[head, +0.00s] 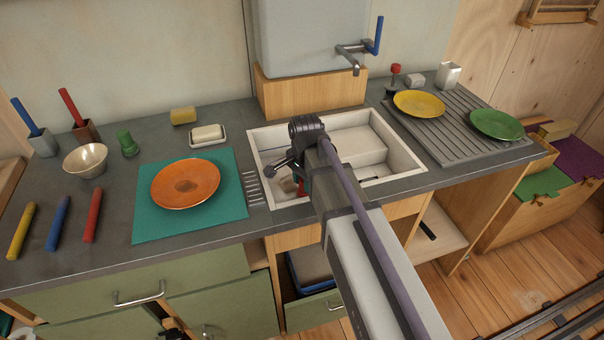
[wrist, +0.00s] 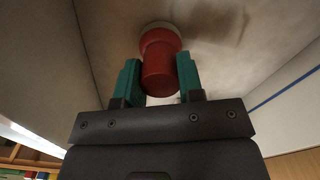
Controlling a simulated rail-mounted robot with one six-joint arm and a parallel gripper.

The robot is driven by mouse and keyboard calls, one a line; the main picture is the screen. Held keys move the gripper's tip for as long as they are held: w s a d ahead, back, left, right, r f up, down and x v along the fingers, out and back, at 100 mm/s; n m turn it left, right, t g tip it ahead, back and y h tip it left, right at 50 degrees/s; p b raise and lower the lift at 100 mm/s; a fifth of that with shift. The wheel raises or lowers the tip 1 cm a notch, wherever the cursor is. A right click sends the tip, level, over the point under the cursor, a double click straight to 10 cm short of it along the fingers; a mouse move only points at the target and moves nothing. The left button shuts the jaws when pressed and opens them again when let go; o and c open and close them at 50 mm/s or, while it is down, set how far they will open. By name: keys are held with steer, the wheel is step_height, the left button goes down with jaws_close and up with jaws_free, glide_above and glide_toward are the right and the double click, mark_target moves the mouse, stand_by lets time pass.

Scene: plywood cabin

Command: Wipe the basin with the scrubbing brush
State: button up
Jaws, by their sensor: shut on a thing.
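The white basin (head: 378,125) is set into the grey counter and has a raised step inside. In the wrist view the basin's surface (wrist: 105,45) fills the upper part, with a faint brownish smear (wrist: 232,28). My gripper (wrist: 160,78) is shut on the red handle of the scrubbing brush (wrist: 160,60). The brush's pale head is at or against the basin surface; I cannot tell whether it touches. In the head view my arm hides most of the gripper, and a bit of red (head: 301,187) shows inside the basin's left part, near a brown stain (head: 286,185).
Left of the basin lies a teal mat (head: 150,222) with a stained orange plate (head: 186,184). A soap dish (head: 208,136) is behind it. On the right, a ribbed drainboard (head: 450,138) holds yellow and green plates. A tap (head: 353,55) overhangs the basin's back.

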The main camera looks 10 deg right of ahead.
steer(key=shift+s+a, duration=0.3)
steer(key=shift+a, duration=0.6)
steer(key=shift+w+a, duration=0.15)
steer(key=shift+w, duration=1.65)
steer(key=shift+w+a, duration=0.15)
steer(key=shift+w, duration=1.7)
steer(key=shift+w+a, duration=0.15)
steer(key=shift+w, duration=1.65)
step_height(320, 180, up, 6)
steer(key=p, duration=0.5)
steer(key=shift+p, duration=0.4)
step_height(320, 180, up, 3)
steer(key=p, duration=0.3)
steer(key=shift+s, duration=0.1)
